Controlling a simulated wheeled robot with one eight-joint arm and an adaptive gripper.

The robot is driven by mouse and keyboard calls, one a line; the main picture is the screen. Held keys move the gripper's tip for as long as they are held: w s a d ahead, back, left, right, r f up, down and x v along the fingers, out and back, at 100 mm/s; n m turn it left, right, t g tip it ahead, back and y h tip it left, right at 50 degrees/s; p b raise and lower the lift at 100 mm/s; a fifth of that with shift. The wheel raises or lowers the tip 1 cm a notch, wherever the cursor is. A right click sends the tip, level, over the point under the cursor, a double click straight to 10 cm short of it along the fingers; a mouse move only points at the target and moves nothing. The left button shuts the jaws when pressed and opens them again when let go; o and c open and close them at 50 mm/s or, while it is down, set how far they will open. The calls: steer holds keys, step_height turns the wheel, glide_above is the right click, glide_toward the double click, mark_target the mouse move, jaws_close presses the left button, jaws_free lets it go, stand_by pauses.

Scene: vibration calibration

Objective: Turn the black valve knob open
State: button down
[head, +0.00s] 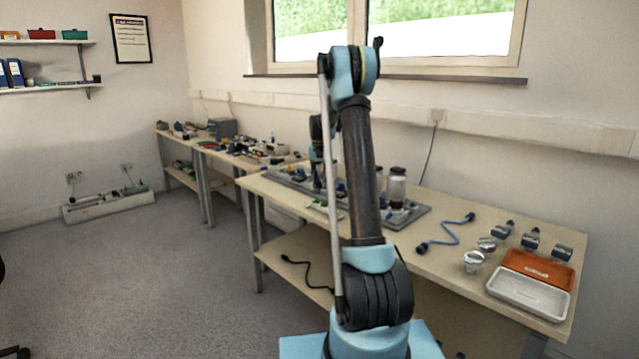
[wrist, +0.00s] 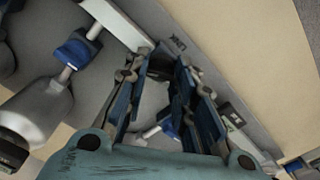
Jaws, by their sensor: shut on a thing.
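My gripper (wrist: 162,68) is over the grey board, its two dark-blue fingers on either side of a small dark part. It is shut on that part, which seems to be the black valve knob, mostly hidden between the fingers. A blue and white fitting shows below, between the fingers. In the head view my gripper is largely hidden behind my arm, low over the grey board (head: 412,217) on the workbench. How far the knob is turned cannot be seen.
Clear jars (head: 396,186) stand on the board; a metal cylinder (wrist: 38,112) with a blue valve (wrist: 78,48) lies left of my fingers. An orange tray (head: 538,268), a white tray (head: 527,293) and a blue cable (head: 447,233) lie on the bench's right part.

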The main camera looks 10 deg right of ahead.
steer(key=m, duration=0.6)
steer(key=shift+w, duration=0.1)
steer(key=shift+a+m, duration=0.1)
steer(key=shift+m, duration=0.2)
stand_by(0.3)
steer(key=c, duration=1.3)
jaws_free()
step_height(320, 180, up, 12)
steer(key=shift+f, duration=0.1)
